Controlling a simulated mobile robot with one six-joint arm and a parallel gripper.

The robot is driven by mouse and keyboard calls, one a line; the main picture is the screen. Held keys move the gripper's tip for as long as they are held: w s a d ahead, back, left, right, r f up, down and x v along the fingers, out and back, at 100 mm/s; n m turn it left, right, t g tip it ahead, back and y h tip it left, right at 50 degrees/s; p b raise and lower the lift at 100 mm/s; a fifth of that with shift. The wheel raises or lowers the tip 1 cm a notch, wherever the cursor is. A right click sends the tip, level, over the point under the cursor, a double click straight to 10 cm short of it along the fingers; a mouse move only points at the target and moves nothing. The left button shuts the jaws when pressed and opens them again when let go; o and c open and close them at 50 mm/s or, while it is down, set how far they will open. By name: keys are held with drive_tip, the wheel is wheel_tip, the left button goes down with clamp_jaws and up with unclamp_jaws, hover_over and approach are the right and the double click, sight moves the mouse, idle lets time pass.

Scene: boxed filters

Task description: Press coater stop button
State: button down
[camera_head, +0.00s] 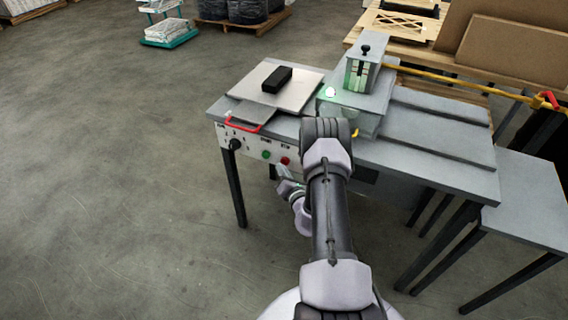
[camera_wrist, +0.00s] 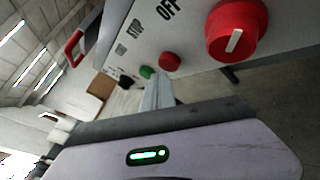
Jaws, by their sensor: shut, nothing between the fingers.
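The coater's front panel (camera_head: 249,147) carries a red button (camera_head: 285,161), with a green button (camera_head: 266,154) to its left. In the wrist view the red button (camera_wrist: 169,61) sits between the green button (camera_wrist: 147,72) and a large red knob (camera_wrist: 237,30) with a white bar, marked OFF. A blurred label that seems to read STOP lies above the smaller buttons. My gripper (camera_head: 281,170) is shut and empty just below and in front of the red button. Its fingertips (camera_wrist: 160,76) appear close under that button; I cannot tell whether they touch.
A black knob (camera_head: 235,145) and a red handle (camera_head: 246,125) are at the panel's left end. A black block (camera_head: 277,79) lies on the plate on top. My arm covers the panel right of the red button. The floor at left is clear.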

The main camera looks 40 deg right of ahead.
drive_tip(key=shift+w+d, duration=0.25)
drive_tip(key=shift+d, duration=0.35)
idle(0.7)
idle(0.4)
drive_tip(key=shift+s+a, duration=0.35)
drive_tip(key=shift+a, duration=0.5)
drive_tip(key=shift+s+a+p, duration=0.15)
drive_tip(key=shift+s+a, duration=0.2)
drive_tip(key=shift+a, duration=0.45)
drive_tip(key=shift+s+a+p, duration=0.1)
drive_tip(key=shift+s+a, duration=0.2)
drive_tip(key=shift+a, duration=0.45)
drive_tip(key=shift+s+a+p, duration=0.15)
drive_tip(key=shift+s+a, duration=0.2)
drive_tip(key=shift+a, duration=0.45)
